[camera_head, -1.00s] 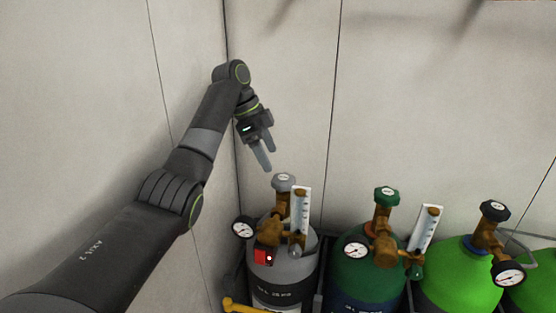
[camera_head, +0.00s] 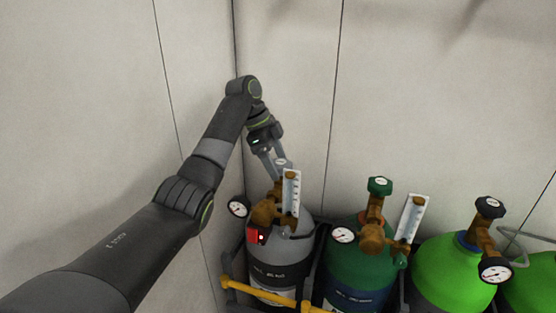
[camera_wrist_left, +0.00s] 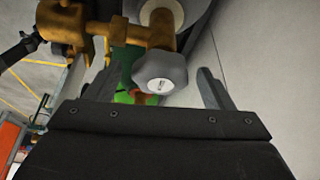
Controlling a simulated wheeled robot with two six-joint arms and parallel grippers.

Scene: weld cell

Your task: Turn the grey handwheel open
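The grey handwheel (camera_wrist_left: 160,72) tops the brass valve (camera_wrist_left: 130,35) of the grey cylinder; in the wrist view it lies between the two fingers, with visible gaps on both sides. In the head view the handwheel (camera_head: 281,163) is small and partly covered by my left gripper (camera_head: 275,166), whose fingers point down around it. The left gripper (camera_wrist_left: 160,92) is open. The grey cylinder (camera_head: 285,252) stands at the left of the row, with a gauge (camera_head: 238,206), a flowmeter (camera_head: 291,198) and a red block (camera_head: 256,236) on its valve. My right gripper is in neither view.
A dark green cylinder (camera_head: 357,268) with a green handwheel (camera_head: 380,186) stands to the right, then a bright green cylinder (camera_head: 450,275) with a black handwheel (camera_head: 489,207). A yellow bar (camera_head: 270,295) runs in front. Pale walls close in behind and left.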

